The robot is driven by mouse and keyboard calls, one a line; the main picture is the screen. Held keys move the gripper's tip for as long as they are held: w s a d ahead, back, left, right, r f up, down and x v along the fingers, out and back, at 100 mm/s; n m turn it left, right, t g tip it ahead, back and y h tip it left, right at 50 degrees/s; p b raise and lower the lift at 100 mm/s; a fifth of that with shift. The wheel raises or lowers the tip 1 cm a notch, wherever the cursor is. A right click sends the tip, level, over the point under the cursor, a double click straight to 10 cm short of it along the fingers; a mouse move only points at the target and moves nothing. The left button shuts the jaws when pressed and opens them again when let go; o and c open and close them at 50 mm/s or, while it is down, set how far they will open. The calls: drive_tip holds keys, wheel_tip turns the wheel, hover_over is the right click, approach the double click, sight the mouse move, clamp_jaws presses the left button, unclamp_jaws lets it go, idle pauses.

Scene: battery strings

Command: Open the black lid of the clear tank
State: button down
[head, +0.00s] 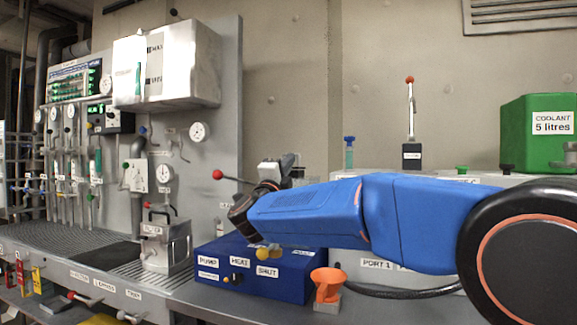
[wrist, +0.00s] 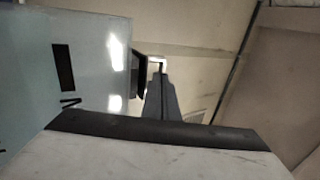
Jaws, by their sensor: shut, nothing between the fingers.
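The tank appears to be the shiny pale box (head: 192,75) with MAX and MIN marks, high on the grey wall panel. A pale blue-grey face with a black mark, likely its side, fills the left of the wrist view (wrist: 92,45). I cannot make out the black lid clearly; a dark piece shows at the box's upper left edge. My gripper (head: 288,162) is to the right of and below the box in the head view, apart from it. In the wrist view its fingers (wrist: 157,68) are shut and empty.
Below stand a grey metal filter box (head: 165,243) and a blue unit (head: 285,280) labelled PUMP, HEAT and SHUT. A lever with a red knob (head: 217,174) sticks out close to my gripper. An orange funnel (head: 328,283) stands at the bench front. A green coolant can (head: 530,148) is at right.

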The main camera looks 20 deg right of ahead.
drive_tip(key=shift+w+d+r+g+y, duration=0.15)
drive_tip(key=shift+r+g+y, duration=0.25)
drive_tip(key=shift+r+g, duration=0.25)
drive_tip(key=shift+w+d+r+g+y, duration=0.15)
drive_tip(key=shift+w+r+g+y, duration=0.05)
drive_tip(key=shift+r+g+y, duration=0.25)
drive_tip(key=shift+w+d+r+g+y, duration=0.1)
drive_tip(key=shift+w+r+g+y, duration=0.2)
drive_tip(key=shift+g, duration=0.2)
drive_tip(key=shift+w+d+r+g+y, duration=0.2)
drive_tip(key=shift+r+g+y, duration=0.15)
drive_tip(key=shift+g, duration=0.1)
drive_tip(key=shift+w+d+r+g+y, duration=0.2)
drive_tip(key=shift+r+g+y, duration=0.1)
drive_tip(key=shift+g, duration=0.15)
drive_tip(key=shift+w+d+r+g+y, duration=0.25)
drive_tip(key=shift+w+g+y, duration=0.15)
drive_tip(key=shift+g, duration=0.15)
drive_tip(key=shift+w+d+r+g+y, duration=0.25)
drive_tip(key=shift+w+g+y, duration=0.15)
drive_tip(key=shift+g, duration=0.15)
drive_tip(key=shift+w+d+r, duration=0.2)
drive_tip(key=shift+w+d, duration=0.15)
drive_tip(key=shift+w+d+r, duration=0.2)
drive_tip(key=shift+w+d, duration=0.5)
drive_tip(key=shift+w, duration=0.35)
drive_tip(key=shift+x, duration=1.45)
drive_tip(key=shift+r, duration=0.2)
